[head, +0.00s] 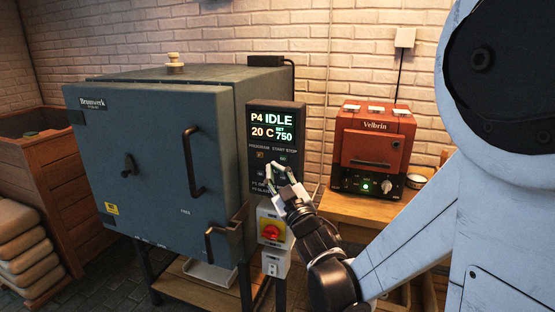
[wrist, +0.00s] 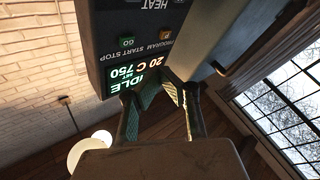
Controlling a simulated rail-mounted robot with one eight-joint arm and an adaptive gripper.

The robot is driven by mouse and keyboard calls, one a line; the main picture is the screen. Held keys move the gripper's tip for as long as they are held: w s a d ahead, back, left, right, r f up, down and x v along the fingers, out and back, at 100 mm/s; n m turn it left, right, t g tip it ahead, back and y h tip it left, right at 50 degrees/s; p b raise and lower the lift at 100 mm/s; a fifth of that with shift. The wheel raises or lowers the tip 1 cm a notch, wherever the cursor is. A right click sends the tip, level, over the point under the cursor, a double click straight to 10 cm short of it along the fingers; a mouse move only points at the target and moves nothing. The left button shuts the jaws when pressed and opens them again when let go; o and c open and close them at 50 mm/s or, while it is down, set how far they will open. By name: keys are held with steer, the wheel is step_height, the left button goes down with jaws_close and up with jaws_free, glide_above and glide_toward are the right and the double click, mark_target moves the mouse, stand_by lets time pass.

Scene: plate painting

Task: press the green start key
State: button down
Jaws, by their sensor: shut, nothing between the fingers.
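The green start key (wrist: 127,42) is a small square key marked GO on the dark control panel (head: 276,120). In the wrist view the panel appears upside down, with the key beside an orange program key (wrist: 166,34). In the head view the green key (head: 284,157) shows just above my gripper (head: 281,174). My gripper is shut and empty, in front of the panel's lower part. In the wrist view its fingers (wrist: 158,91) overlap the panel's display side, apart from the green key in the picture. I cannot tell whether they touch the panel. The display reads P4 IDLE, 20 C, set 750.
The blue kiln (head: 150,165) stands left of the panel, its door closed with handles sticking out. A red rotary switch (head: 271,231) sits below the panel. A small orange oven (head: 373,150) with a lit green light stands on a wooden table to the right.

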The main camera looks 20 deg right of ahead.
steer(key=shift+w+d, duration=0.6)
steer(key=shift+w, duration=0.2)
steer(key=shift+w+d, duration=0.6)
steer(key=shift+w, duration=0.15)
steer(key=shift+w, duration=0.15)
stand_by(0.3)
steer(key=shift+w+d+b, duration=0.2)
steer(key=shift+d+b, duration=0.05)
steer(key=shift+b, duration=0.1)
steer(key=shift+w+d, duration=0.2)
steer(key=shift+w, duration=0.1)
stand_by(0.7)
steer(key=shift+s+a, duration=0.1)
stand_by(0.3)
steer(key=shift+s+a, duration=0.35)
steer(key=shift+s, duration=0.2)
steer(key=shift+a, duration=0.1)
steer(key=shift+s+a+b, duration=0.15)
steer(key=shift+s+a, duration=0.55)
steer(key=shift+s, duration=0.3)
steer(key=shift+s+a+b, duration=0.15)
steer(key=shift+s+a, duration=0.55)
steer(key=shift+s, duration=0.3)
